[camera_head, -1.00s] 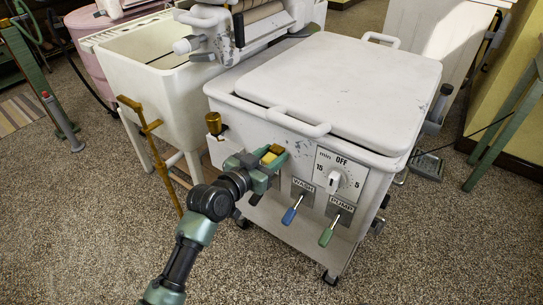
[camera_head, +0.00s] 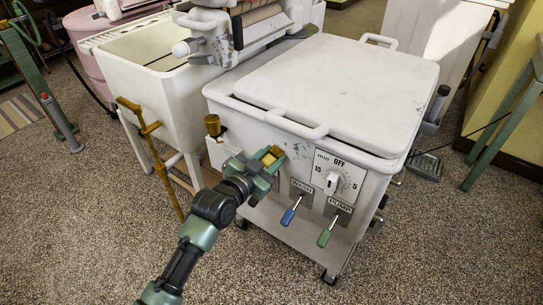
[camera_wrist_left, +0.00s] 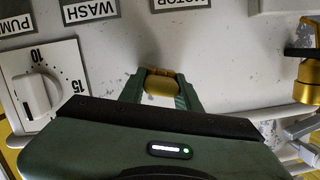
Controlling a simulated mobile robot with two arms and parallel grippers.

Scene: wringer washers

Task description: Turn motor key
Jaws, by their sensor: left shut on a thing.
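The motor key is a small brass-yellow piece on the front panel of the white washer (camera_head: 285,195). It shows between the fingers of my left gripper (camera_head: 268,160) in the head view. In the left wrist view the brass motor key (camera_wrist_left: 161,84) sits between both green fingertips of the left gripper (camera_wrist_left: 160,92), which are shut on it. The motor label (camera_wrist_left: 182,3) is partly cut off at the top of the wrist view. My right gripper is not in view.
The timer dial (camera_head: 332,183), blue wash lever (camera_head: 291,212) and green pump lever (camera_head: 327,233) are right of my gripper. A brass fitting (camera_head: 213,126) is to its left. The white lid (camera_head: 340,85) is closed. A cream tub (camera_head: 150,85) stands left, with carpet in front.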

